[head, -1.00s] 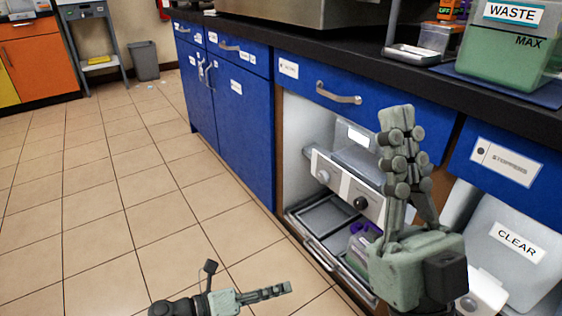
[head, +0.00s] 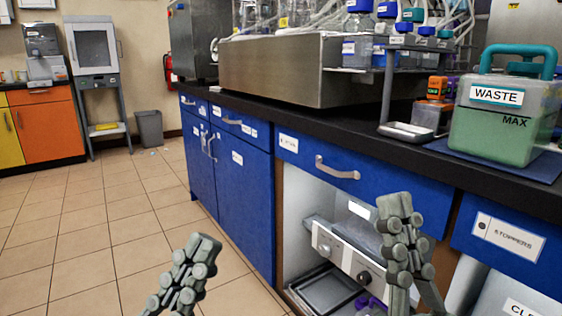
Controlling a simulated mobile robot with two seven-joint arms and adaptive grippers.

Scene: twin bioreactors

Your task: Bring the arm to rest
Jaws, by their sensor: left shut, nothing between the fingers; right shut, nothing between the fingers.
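My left gripper (head: 190,262) is at the bottom left of centre in the head view, over the tiled floor, with its fingers together and pointing up. My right gripper (head: 397,218) stands upright in front of the open bay under the bench, its fingers together with nothing seen between them. Both grippers are apart from the furniture as far as I can tell. The lower parts of both arms are cut off by the frame.
Blue cabinets (head: 230,175) run under a black bench top (head: 300,128). A bench device (head: 345,255) and a tray (head: 327,288) sit in the open bay. A WASTE container (head: 505,118) stands on the bench at right. The floor (head: 85,245) at left is clear.

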